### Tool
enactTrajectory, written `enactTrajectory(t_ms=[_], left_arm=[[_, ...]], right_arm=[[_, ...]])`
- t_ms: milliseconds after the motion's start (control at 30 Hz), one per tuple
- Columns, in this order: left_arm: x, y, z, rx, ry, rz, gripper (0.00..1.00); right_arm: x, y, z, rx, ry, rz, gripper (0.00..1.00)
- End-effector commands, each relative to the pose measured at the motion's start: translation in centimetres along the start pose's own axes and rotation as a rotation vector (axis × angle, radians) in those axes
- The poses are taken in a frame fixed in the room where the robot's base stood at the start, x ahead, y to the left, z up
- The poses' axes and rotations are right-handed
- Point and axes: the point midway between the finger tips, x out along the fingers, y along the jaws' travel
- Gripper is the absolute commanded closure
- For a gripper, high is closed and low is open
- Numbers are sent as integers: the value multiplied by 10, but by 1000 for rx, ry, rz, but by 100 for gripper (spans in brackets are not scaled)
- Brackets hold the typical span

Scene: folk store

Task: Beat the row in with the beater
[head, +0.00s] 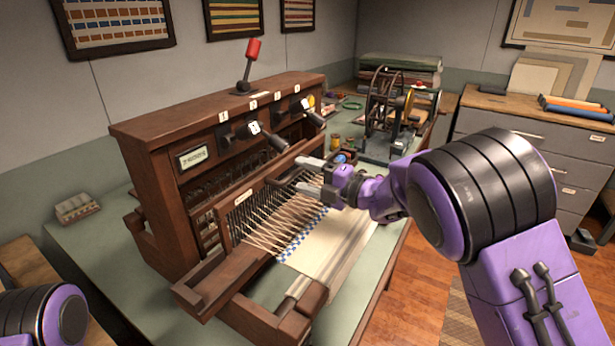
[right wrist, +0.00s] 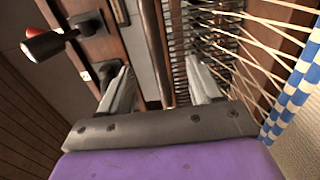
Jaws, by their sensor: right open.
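The wooden loom (head: 155,160) stands on a green-topped table. Its beater (head: 229,212) is a dark wooden frame with a reed, in front of the loom's upright body, with pale warp threads (head: 268,229) running forward from it. The blue-and-white woven edge (head: 303,236) lies in front of those threads. My right gripper (head: 308,175) is open at the right end of the beater. In the right wrist view, a dark wooden bar (right wrist: 155,45) shows between its two open fingers (right wrist: 160,88); contact is not clear. My left gripper is out of view.
Levers (head: 268,135) stick out of the loom's front, and a red-knobbed lever (head: 253,50) stands on top. A spool-winding device (head: 385,110) and small spools are behind my right gripper. A small box (head: 76,206) sits on the table at left.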

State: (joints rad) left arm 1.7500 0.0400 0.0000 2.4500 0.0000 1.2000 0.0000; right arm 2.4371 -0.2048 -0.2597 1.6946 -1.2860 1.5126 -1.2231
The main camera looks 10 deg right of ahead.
Motion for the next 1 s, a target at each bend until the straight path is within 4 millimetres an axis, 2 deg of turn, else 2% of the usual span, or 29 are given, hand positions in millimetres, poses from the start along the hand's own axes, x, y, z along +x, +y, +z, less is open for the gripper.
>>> enactTrajectory(t_ms=[267, 1000], left_arm=[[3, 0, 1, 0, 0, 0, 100], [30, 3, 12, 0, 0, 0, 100]], right_arm=[[-5, -1, 0, -1, -1, 1, 36], [-75, -1, 0, -1, -1, 1, 36]])
